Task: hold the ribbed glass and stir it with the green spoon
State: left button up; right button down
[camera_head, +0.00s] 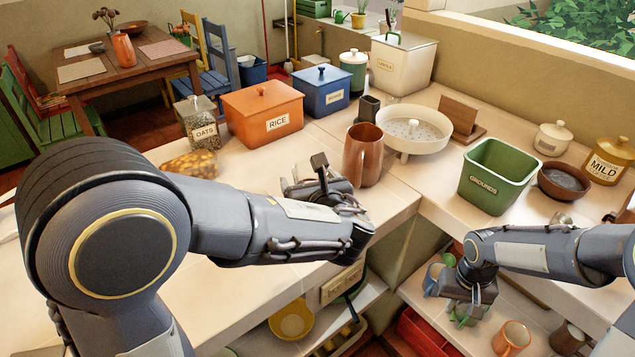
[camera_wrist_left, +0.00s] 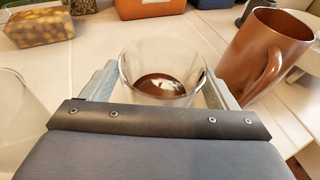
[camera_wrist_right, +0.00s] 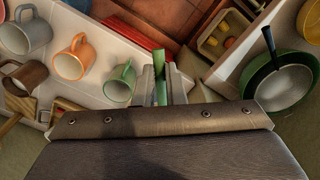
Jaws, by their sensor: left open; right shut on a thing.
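A clear glass (camera_wrist_left: 162,68) with dark liquid in the bottom stands on the counter in the left wrist view. My left gripper (camera_head: 318,186) is open, with a finger on either side of the glass; I cannot tell whether they touch it. Ribs on the glass are hard to make out. In the head view my arm hides most of it. My right gripper (camera_head: 474,298) is low, over the shelf below the counter. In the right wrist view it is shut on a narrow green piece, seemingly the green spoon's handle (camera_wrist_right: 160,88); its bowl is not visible.
A copper pitcher (camera_head: 363,154) stands close to the right of my left gripper. A white colander (camera_head: 412,130) and a green GROUNDS bin (camera_head: 492,178) are further right. Several mugs, including a green one (camera_wrist_right: 120,82), sit near my right gripper. The counter edge lies between my grippers.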

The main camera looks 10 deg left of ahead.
pick_arm(q)
jog(key=c, duration=1.3)
